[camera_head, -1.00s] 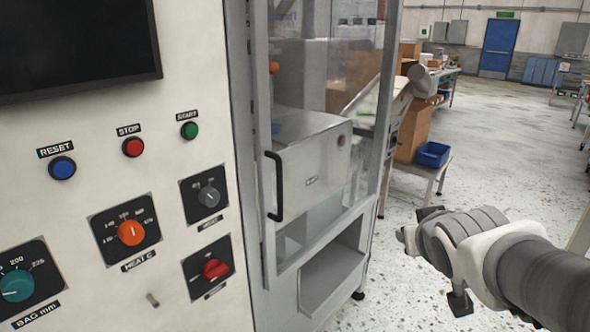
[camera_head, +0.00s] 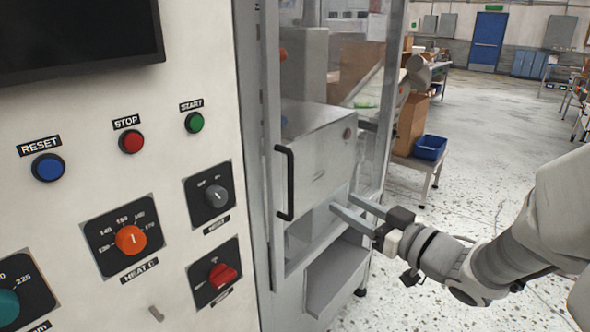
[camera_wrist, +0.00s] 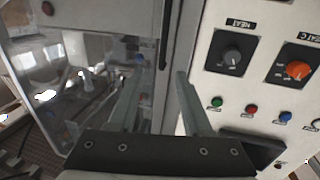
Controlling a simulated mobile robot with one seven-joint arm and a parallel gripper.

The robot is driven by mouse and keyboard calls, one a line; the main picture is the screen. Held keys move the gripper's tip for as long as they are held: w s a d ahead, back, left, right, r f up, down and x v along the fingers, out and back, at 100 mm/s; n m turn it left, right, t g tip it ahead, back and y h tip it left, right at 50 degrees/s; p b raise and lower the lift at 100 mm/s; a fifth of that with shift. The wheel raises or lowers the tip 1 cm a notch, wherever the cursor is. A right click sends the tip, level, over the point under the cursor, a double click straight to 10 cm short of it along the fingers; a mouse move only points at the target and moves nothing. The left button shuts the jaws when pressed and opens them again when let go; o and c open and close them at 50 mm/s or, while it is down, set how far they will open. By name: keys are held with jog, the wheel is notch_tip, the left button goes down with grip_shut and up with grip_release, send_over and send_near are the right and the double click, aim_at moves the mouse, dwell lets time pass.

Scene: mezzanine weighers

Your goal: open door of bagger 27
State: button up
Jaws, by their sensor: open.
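The bagger's clear door in its grey metal frame (camera_head: 272,130) looks shut in the head view, to the right of the control panel. Its black upright bar handle (camera_head: 289,183) is on the door's left side. My gripper (camera_head: 343,202) is open and empty, to the right of the handle and apart from it, fingers pointing left toward the door front. In the wrist view, my gripper's two fingers (camera_wrist: 158,76) are spread, and the dark handle (camera_wrist: 164,38) shows beyond and between their tips. No bagger number is readable.
The cream control panel (camera_head: 85,195) with buttons, knobs and a dark screen (camera_head: 75,35) stands left of the door. A blue bin (camera_head: 430,147) sits on a small table behind the machine. The speckled floor at right is open.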

aim_at(293, 175)
jog(key=x, duration=1.7)
jog(key=shift+a+r, duration=0.25)
jog(key=shift+a, duration=0.15)
grip_shut()
dwell(0.6)
